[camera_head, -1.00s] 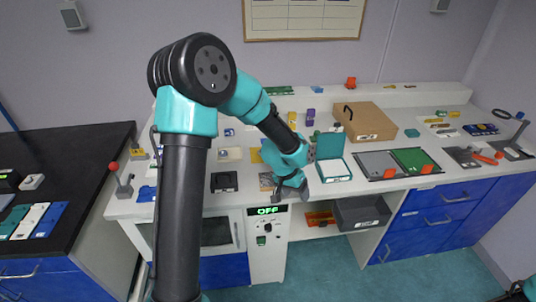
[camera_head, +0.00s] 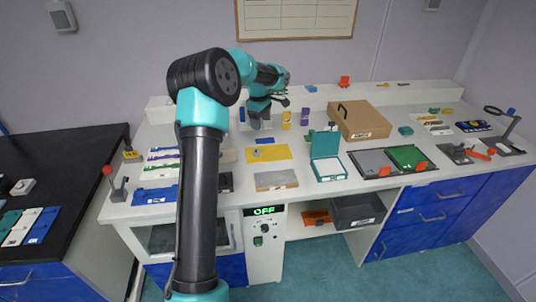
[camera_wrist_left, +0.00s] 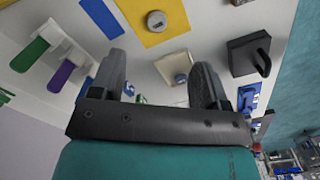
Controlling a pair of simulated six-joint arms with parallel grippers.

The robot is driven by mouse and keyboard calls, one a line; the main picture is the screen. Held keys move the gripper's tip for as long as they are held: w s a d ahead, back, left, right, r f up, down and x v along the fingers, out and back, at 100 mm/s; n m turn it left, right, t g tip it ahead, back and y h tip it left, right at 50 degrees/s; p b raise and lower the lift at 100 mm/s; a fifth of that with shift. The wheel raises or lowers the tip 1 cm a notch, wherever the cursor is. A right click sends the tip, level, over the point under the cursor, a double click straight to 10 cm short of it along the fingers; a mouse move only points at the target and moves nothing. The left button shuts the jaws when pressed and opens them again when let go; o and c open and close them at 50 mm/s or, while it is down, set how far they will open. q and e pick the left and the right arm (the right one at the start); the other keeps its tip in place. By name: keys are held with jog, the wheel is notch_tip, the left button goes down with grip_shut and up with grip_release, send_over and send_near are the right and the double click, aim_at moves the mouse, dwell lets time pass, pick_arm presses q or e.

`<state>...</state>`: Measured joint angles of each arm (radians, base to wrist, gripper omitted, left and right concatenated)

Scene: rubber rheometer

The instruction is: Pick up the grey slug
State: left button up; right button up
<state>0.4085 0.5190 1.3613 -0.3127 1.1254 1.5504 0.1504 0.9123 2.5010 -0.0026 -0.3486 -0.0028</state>
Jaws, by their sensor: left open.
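My left gripper (camera_head: 257,120) is over the back part of the white bench, behind the yellow mat (camera_head: 280,153). In the left wrist view its two fingers are apart with nothing held between them (camera_wrist_left: 160,82). A small round grey piece (camera_wrist_left: 181,78) lies on a beige pad (camera_wrist_left: 168,66) and shows between the fingers, near the right one. Another round grey piece (camera_wrist_left: 156,20) lies on the yellow mat (camera_wrist_left: 170,14). I cannot tell for certain which of the two is the grey slug. My right gripper is not in view.
A dark box with a handle (camera_wrist_left: 247,54) stands near the beige pad. A teal open case (camera_head: 327,169) and a cardboard box (camera_head: 360,121) are farther right.

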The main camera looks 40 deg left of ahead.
pick_arm(q)
jog(key=shift+a+r+n, duration=0.45)
jog(key=shift+a+n, duration=0.1)
jog(key=shift+a, duration=0.1)
jog(key=shift+a+r+n, duration=0.4)
jog(key=shift+a+n, duration=0.15)
jog(key=shift+a, duration=0.05)
jog(key=shift+s+f, duration=0.1)
jog(key=shift+f, duration=0.05)
send_over(257, 151)
notch_tip(257, 151, down, 12)
jog(key=shift+a+r, duration=0.1)
jog(key=shift+a, duration=0.05)
jog(key=shift+f, duration=0.2)
jog(key=shift+f, duration=2.45)
jog(key=shift+c, duration=0.5)
jog(key=c, duration=0.9)
